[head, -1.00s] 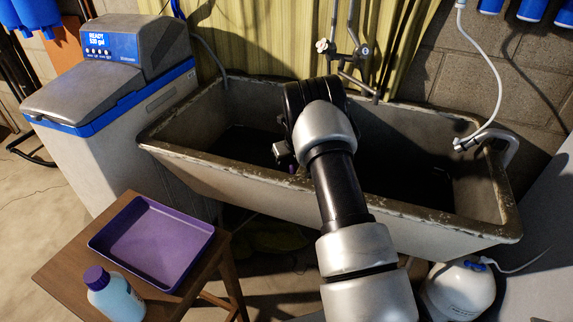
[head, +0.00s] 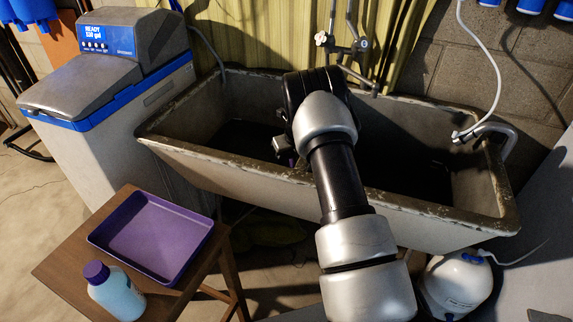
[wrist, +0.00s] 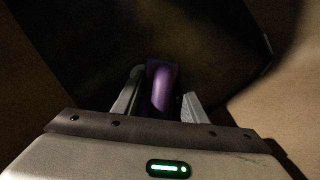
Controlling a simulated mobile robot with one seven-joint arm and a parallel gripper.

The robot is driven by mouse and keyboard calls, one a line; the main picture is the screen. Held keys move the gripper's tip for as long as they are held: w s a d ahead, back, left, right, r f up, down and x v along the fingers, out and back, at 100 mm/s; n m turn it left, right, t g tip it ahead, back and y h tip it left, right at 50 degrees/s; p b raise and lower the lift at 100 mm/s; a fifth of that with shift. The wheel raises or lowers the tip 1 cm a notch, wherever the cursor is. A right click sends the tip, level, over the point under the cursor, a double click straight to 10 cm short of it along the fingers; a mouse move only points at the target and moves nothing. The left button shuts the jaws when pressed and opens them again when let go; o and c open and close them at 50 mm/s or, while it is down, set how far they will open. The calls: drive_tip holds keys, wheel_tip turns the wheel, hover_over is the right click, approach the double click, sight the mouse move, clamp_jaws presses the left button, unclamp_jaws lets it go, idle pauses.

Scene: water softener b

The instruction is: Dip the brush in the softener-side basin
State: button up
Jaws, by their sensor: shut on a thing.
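The long concrete sink stands behind my arm in the head view. Its left, softener-side basin (head: 235,133) is dark inside, next to the water softener (head: 110,75). My gripper (wrist: 160,95) is shut on the brush (wrist: 161,80), of which a purple part shows between the fingers in the wrist view. In the head view my wrist reaches over the front rim into the sink, and a small purple bit shows below it. The brush's far end is hidden in the dark, so I cannot tell whether it touches the basin's bottom or any water.
A purple tray (head: 152,237) and a blue bottle with a purple cap (head: 115,292) stand on a wooden stool at the lower left. A faucet (head: 345,48) rises behind the sink. A white tank (head: 456,287) stands at the lower right.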

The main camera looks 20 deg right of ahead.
drive_tip(key=shift+d, duration=0.15)
idle(0.4)
drive_tip(key=shift+s+d+f, duration=0.15)
drive_tip(key=shift+s+d, duration=0.05)
drive_tip(key=shift+d, duration=0.15)
drive_tip(key=r+p, duration=0.7)
drive_tip(key=r, duration=0.3)
drive_tip(key=shift+d, duration=0.2)
wheel_tip(320, 180, up, 19)
drive_tip(key=p, duration=1.3)
drive_tip(key=shift+a+f+p, duration=0.2)
drive_tip(key=shift+a+p, duration=0.1)
drive_tip(key=shift+a, duration=0.1)
idle(0.9)
